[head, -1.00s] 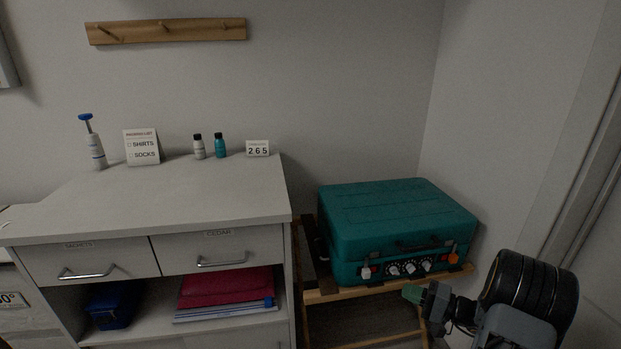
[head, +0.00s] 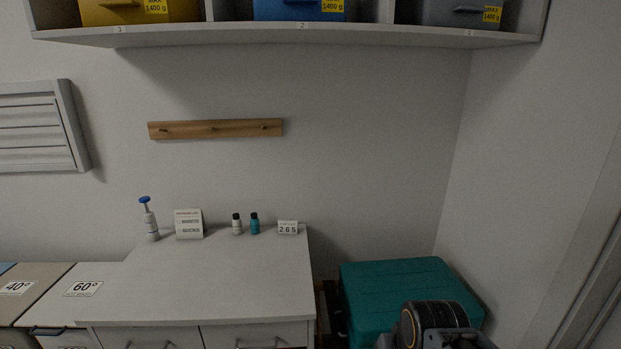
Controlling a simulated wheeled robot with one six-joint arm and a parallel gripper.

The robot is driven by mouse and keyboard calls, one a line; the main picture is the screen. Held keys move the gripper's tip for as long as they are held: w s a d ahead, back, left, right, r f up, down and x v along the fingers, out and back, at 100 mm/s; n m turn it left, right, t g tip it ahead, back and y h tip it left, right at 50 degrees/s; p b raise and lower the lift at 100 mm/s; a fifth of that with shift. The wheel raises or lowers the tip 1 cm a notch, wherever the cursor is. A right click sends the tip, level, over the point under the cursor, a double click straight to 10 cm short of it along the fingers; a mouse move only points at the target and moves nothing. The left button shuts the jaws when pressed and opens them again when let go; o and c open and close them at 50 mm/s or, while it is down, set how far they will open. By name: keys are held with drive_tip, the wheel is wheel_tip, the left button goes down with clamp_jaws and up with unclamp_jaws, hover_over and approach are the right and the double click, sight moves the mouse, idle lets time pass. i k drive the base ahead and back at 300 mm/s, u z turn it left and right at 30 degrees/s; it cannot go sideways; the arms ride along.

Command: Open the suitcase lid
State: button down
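The teal suitcase (head: 385,285) stands at the lower right, beside the grey cabinet and near the right wall. Its lid is shut as far as the top shows. Its front face, with the handle and latches, is out of view below the frame or hidden behind my arm. A black rounded part of my arm shows at the bottom right, in front of the suitcase's near side. My gripper's fingertips are not in view.
The grey cabinet (head: 215,280) stands left of the suitcase, with a pump bottle (head: 151,222), a card (head: 188,224), two small bottles and a number sign (head: 287,228) on top. An overhead shelf (head: 300,36) holds yellow, blue and grey bins. A wooden peg rail (head: 215,129) is on the wall.

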sight(375, 293)
drive_tip(key=z, duration=1.85)
drive_tip(key=k, duration=0.65)
drive_tip(key=u, duration=1.1)
drive_tip(key=i, duration=0.5)
drive_tip(key=u, duration=0.05)
